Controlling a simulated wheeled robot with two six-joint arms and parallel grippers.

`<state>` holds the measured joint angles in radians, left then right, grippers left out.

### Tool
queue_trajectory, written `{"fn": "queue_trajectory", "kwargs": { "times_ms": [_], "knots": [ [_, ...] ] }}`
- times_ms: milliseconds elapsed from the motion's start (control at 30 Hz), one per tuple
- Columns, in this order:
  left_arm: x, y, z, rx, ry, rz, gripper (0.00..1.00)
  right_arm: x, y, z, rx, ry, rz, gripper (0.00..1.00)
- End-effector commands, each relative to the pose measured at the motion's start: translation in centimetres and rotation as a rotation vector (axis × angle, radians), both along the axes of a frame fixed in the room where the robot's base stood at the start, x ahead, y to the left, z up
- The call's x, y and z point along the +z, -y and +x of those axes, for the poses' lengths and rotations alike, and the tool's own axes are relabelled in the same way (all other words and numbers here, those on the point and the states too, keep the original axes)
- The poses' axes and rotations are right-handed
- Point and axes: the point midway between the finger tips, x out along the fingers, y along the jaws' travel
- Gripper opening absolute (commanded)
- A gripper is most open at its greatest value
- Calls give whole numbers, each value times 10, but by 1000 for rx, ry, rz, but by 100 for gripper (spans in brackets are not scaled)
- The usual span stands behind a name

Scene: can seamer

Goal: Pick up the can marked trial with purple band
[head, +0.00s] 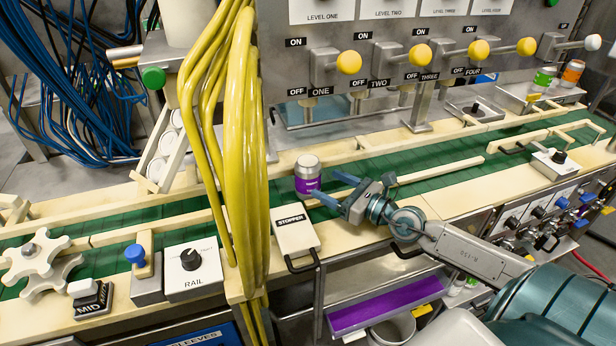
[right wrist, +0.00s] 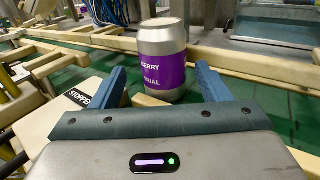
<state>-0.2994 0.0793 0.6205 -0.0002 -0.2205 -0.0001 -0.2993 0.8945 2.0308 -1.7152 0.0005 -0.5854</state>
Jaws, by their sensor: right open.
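The can with the purple band (head: 308,176) stands upright on the green conveyor, just behind the stopper plate. In the right wrist view the can (right wrist: 163,62) shows a silver top and a purple band with lettering ending in "BERRY" and "RIAL". My right gripper (head: 332,190) is open, its blue fingers pointing at the can from the right. In the right wrist view the can is centred ahead, beyond and between the two fingertips; I see no grip on it. My left gripper is not in view.
The stopper plate (head: 294,232) lies in front of the can. Yellow cables (head: 238,130) hang just left of it. Pale guide rails (head: 400,178) line the conveyor. A rail knob box (head: 193,268) stands front left. Green (head: 543,78) and orange (head: 572,72) cans stand far right.

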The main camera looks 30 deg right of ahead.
Motion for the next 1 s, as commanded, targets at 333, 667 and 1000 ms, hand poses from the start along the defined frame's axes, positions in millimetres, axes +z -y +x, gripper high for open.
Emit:
{"fn": "queue_trajectory", "kwargs": {
  "times_ms": [333,667,1000],
  "knots": [
    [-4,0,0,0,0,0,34,-6,-7,28,-3,3,4,70],
    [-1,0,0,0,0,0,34,-6,-15,51,0,0,1,70],
    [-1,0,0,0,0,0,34,-6,-15,51,0,-1,0,44]
  ]
}}
